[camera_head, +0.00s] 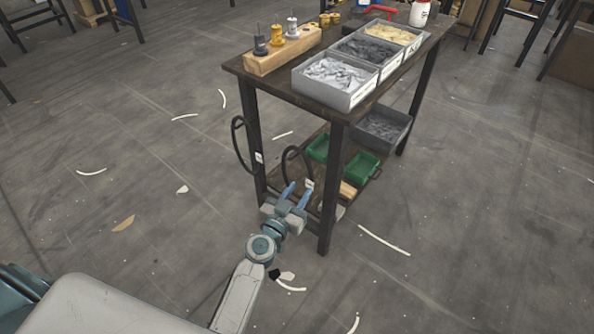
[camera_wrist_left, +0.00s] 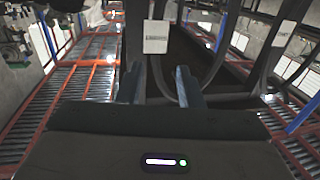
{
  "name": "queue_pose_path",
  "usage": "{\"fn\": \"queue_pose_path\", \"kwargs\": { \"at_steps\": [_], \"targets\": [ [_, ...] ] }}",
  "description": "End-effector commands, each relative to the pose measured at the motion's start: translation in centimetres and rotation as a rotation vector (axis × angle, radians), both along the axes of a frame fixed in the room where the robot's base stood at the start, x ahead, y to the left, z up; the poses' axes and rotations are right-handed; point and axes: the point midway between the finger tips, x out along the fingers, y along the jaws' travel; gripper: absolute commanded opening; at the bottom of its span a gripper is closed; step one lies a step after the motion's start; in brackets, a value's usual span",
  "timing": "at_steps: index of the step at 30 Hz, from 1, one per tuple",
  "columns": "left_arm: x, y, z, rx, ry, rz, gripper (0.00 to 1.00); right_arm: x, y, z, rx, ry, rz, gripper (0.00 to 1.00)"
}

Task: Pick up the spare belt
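Two black belt loops with white tags hang at the near end of the workbench. One belt (camera_head: 237,146) hangs by the left leg, and the other belt (camera_head: 286,160) hangs lower, above the bottom shelf. My left gripper (camera_head: 297,191) is just below this second belt, its blue-tipped fingers apart near the tag (camera_head: 309,184). In the left wrist view, the left gripper (camera_wrist_left: 160,77) is open, with a tag (camera_wrist_left: 155,37) ahead and a dark belt curve beyond the fingers. Whether a finger touches the belt cannot be told. The right gripper is not in view.
The workbench (camera_head: 268,91) carries parts bins (camera_head: 335,93) and a wooden block (camera_head: 283,55) on top. Its lower shelf holds green trays (camera_head: 361,167) and a grey bin (camera_head: 385,127). The bench's front leg (camera_head: 331,190) stands right of the gripper. Floor left is mostly clear.

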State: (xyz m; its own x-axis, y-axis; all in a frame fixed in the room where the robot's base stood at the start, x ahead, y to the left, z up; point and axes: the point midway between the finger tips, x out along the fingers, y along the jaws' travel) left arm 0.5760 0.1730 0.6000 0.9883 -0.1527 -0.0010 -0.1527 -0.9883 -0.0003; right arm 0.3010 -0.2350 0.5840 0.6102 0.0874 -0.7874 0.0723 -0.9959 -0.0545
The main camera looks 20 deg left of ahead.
Motion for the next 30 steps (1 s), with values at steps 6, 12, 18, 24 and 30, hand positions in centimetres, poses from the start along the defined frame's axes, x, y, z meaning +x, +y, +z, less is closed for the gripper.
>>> {"fn": "queue_pose_path", "kwargs": {
  "at_steps": [6, 12, 18, 24, 30],
  "targets": [
    [1.9, -0.3, 0.0, -0.001, 0.000, 0.001, 0.33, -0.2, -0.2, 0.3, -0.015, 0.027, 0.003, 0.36],
    [4.5, -1.2, 0.0, -0.002, -0.002, 0.000, 0.33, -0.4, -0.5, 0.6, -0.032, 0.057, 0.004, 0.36],
    [6.7, -1.5, -0.1, 0.001, -0.001, 0.001, 0.33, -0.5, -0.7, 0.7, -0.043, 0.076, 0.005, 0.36],
    [6.8, -1.5, -0.2, 0.000, 0.000, 0.002, 0.33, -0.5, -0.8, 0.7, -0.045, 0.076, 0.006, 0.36],
    [6.8, -1.5, -0.2, 0.000, 0.000, 0.001, 0.06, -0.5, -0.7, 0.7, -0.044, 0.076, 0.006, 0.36]
  ]
}}
